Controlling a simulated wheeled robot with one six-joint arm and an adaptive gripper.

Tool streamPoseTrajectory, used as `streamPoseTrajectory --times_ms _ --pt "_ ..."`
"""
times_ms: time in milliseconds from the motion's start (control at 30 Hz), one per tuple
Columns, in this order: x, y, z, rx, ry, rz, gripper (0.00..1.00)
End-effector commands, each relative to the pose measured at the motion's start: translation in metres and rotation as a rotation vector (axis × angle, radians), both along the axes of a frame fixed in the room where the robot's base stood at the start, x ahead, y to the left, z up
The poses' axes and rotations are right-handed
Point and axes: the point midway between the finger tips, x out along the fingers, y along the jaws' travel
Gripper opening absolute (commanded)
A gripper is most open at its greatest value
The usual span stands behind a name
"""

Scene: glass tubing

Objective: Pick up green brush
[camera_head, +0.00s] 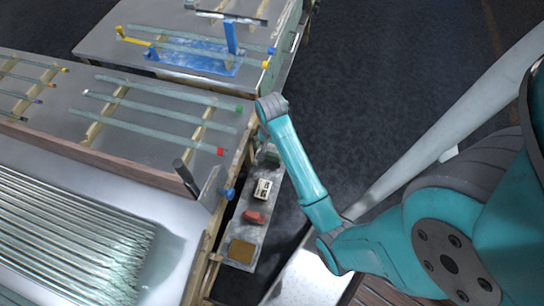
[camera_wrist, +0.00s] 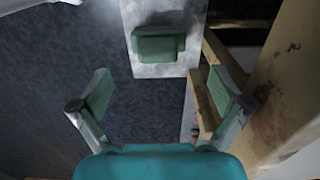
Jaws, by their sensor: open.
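The green brush (camera_wrist: 158,45) lies on a grey shelf (camera_wrist: 150,71) at the top centre of the wrist view. It is a small green block with a rounded edge. In the head view the brush (camera_head: 272,156) shows as a dark green shape at the far end of the narrow shelf, close to my arm's end. My gripper (camera_wrist: 161,92) is open and empty. Its two green-padded fingers are spread wide, and the brush appears beyond and between them, apart from both. In the head view my gripper is mostly hidden by the arm.
The narrow shelf also bears a pale block (camera_head: 263,189), a red item (camera_head: 253,217) and a yellow-brown block (camera_head: 241,251). A wooden frame (camera_wrist: 284,80) stands close to the right finger. Tables with glass tubes (camera_head: 150,117) lie to the left. Dark floor (camera_head: 370,80) is clear.

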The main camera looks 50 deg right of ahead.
Motion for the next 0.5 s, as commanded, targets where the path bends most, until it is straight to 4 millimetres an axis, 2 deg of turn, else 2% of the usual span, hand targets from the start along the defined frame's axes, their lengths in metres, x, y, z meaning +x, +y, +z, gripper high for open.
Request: streamPoseTrajectory --times_ms 200,500 --pt "0.0 0.0 -0.032 0.0 0.0 0.001 1.0" --pt "-0.002 0.0 -0.055 0.001 0.001 0.001 1.0"
